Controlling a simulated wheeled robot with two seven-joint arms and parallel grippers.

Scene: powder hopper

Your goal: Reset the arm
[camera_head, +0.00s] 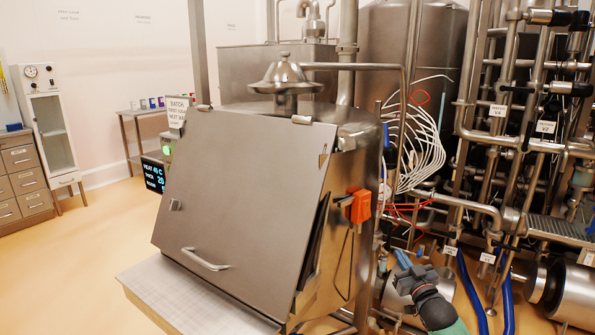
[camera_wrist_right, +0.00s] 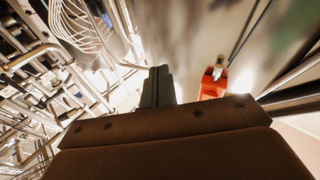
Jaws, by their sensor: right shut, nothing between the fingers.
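My right gripper (camera_head: 402,258) is low at the right of the head view, just right of the steel hopper (camera_head: 240,200) and below its orange switch box (camera_head: 358,206). In the right wrist view its fingers (camera_wrist_right: 157,88) are pressed together with nothing between them. It is apart from the orange switch box, which also shows in the right wrist view (camera_wrist_right: 212,84). The hopper's slanted lid is down, with a pale handle (camera_head: 205,260) near its lower edge. My left gripper is not in view.
A steel ledge (camera_head: 195,300) juts out in front of the hopper. White cables (camera_head: 425,150) and red wires hang right of it. Dense steel pipework (camera_head: 500,130) and blue hoses (camera_head: 470,290) fill the right side. The floor (camera_head: 85,270) at left is clear.

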